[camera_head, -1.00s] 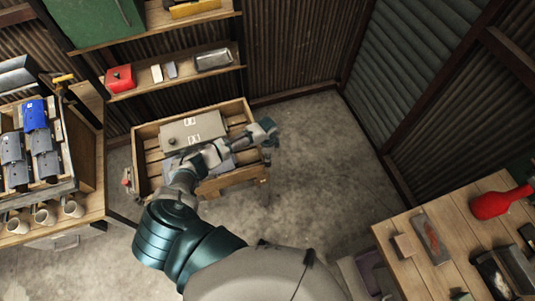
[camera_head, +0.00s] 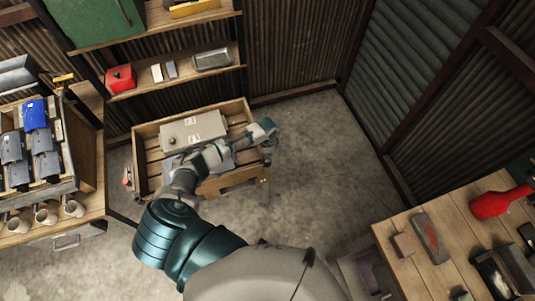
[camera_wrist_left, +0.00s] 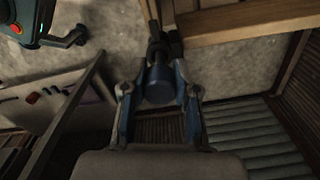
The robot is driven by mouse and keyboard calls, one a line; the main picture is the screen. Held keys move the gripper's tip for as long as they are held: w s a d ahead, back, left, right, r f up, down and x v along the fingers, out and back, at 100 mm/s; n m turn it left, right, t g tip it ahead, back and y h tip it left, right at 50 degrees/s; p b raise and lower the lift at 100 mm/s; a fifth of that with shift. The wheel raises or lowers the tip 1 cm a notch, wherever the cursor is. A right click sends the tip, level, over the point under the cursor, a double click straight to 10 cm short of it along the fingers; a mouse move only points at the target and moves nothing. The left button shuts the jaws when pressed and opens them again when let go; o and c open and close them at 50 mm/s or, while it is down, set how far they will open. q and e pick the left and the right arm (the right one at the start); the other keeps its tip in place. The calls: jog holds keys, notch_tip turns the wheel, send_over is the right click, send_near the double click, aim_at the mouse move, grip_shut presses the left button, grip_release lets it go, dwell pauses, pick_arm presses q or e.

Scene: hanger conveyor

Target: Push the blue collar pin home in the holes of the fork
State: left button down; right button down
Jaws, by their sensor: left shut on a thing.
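The blue collar pin (camera_wrist_left: 158,86) shows in the left wrist view as a short blue cylinder, end towards the camera. My left gripper (camera_wrist_left: 159,66) is shut on it, one finger on each side. Just beyond the pin are dark narrow parts (camera_wrist_left: 160,42) beside a wooden edge; they look like the fork, but they are too dark to tell how far the pin sits in the holes. In the head view my left gripper (camera_head: 268,138) is at the right end of the slatted wooden table, and it hides the pin and fork there. My right gripper is not in view.
The slatted table (camera_head: 148,133) holds a grey metal box (camera_head: 193,130). A bench with mugs and a rack (camera_head: 60,188) stands at the left. Another bench (camera_head: 405,270) with a red bottle (camera_head: 497,202) is at the right. Open concrete floor (camera_head: 325,165) lies between.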

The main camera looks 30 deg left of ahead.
pick_arm(q)
jog(key=shift+f, duration=0.6)
dwell(1.6)
jog(key=shift+p, duration=0.45)
dwell(1.0)
jog(key=shift+f+b, duration=0.4)
jog(key=shift+f, duration=0.25)
dwell(0.6)
jog(key=shift+p, duration=0.4)
dwell(1.0)
jog(key=shift+s+f, duration=0.1)
jog(key=shift+f, duration=0.15)
dwell(0.5)
jog(key=c, duration=1)
grip_release()
jog(key=shift+d, duration=0.1)
jog(key=shift+o, duration=1)
jog(key=shift+f, duration=0.1)
